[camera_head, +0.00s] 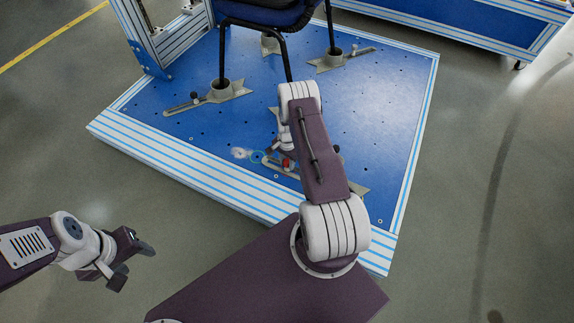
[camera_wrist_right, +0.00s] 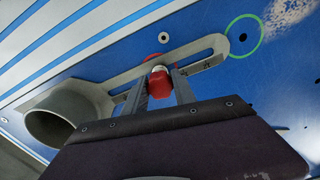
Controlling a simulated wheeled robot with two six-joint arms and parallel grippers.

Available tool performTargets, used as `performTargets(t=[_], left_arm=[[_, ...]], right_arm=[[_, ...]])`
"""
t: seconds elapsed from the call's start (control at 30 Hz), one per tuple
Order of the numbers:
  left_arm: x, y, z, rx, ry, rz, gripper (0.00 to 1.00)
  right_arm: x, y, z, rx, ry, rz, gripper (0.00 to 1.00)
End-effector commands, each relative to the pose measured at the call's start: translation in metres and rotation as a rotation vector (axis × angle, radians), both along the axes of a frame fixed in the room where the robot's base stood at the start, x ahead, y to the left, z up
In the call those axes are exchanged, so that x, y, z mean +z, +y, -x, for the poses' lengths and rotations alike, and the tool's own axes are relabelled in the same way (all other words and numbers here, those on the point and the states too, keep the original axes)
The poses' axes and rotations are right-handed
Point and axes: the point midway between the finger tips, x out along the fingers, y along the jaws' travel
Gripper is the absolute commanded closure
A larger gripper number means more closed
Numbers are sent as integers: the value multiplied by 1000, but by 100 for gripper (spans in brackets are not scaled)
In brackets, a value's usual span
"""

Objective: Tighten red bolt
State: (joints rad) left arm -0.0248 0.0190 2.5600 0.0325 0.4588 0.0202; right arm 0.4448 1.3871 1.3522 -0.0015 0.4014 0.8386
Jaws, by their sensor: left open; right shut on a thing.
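The red bolt (camera_wrist_right: 158,82) sits at the slot of a grey slotted clamp bracket (camera_wrist_right: 206,54) in the right wrist view, with a pale band near its top. My right gripper (camera_wrist_right: 160,88) is shut on the red bolt, one finger on each side. In the head view the red bolt (camera_head: 287,164) shows beside my right arm, which hides much of the bracket and the right gripper's fingers. My left gripper (camera_head: 132,262) is open and empty at the lower left, over the floor and away from the platform.
The blue platform (camera_head: 385,115) has striped edges and many holes. A chair (camera_head: 270,14) stands on it with legs in grey cup brackets (camera_head: 218,92). A green circle (camera_wrist_right: 259,50) surrounds a hole near the slotted bracket's end. Grey floor (camera_head: 480,200) is clear at right.

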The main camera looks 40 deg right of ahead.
Motion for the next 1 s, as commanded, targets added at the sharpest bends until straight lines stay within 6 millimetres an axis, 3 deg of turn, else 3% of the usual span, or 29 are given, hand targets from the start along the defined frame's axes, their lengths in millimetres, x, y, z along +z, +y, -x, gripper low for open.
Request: performTargets(t=[0.3,0.57,0.83,1.0], left_arm=[[0,0,0,0,0,0,47],[1,0,0,0,0,0,47],[1,0,0,0,0,0,47],[2,0,0,0,0,0,47]], right_arm=[[0,0,0,-68,-1,0,100],[0,0,-1,-399,-1,0,100],[0,0,-1,-434,-2,0,100],[0,0,-1,-693,-2,0,100]])
